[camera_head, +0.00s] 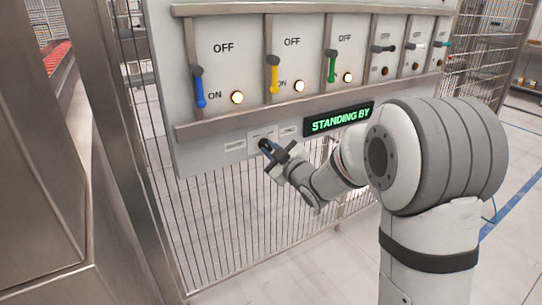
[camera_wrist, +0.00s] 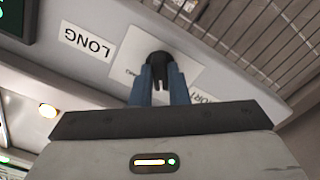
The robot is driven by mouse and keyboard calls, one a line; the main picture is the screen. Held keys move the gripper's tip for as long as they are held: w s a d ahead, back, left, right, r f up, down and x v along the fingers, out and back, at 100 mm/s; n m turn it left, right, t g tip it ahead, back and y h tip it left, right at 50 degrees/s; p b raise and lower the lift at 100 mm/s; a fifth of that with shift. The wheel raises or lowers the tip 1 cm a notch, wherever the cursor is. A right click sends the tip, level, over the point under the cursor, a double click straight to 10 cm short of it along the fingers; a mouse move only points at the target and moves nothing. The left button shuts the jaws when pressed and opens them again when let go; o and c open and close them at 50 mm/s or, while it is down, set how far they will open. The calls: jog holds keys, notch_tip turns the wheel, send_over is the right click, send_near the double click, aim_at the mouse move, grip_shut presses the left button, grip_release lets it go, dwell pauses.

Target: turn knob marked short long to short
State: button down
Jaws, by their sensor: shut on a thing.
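The black knob (camera_wrist: 158,57) sits on a pale plate (camera_wrist: 124,75) between two labels. The LONG label (camera_wrist: 87,41) shows upside down on the left in the wrist view. In the head view my gripper (camera_head: 266,148) is at the panel's lower edge and hides most of the knob. I cannot tell which label the knob's pointer faces.
Above the knob, the panel carries levers with blue (camera_head: 199,92), yellow (camera_head: 274,78) and green (camera_head: 332,68) handles, beside lit lamps. More small switches are at the right. Wire fencing (camera_head: 235,225) stands below the panel.

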dwell(0.4)
jog(key=c, duration=1.4)
grip_release()
jog(key=p+v, duration=0.1)
jog(key=v, duration=0.6)
jog(key=shift+s+d, duration=0.25)
jog(key=shift+s, duration=0.05)
jog(key=shift+r, duration=0.1)
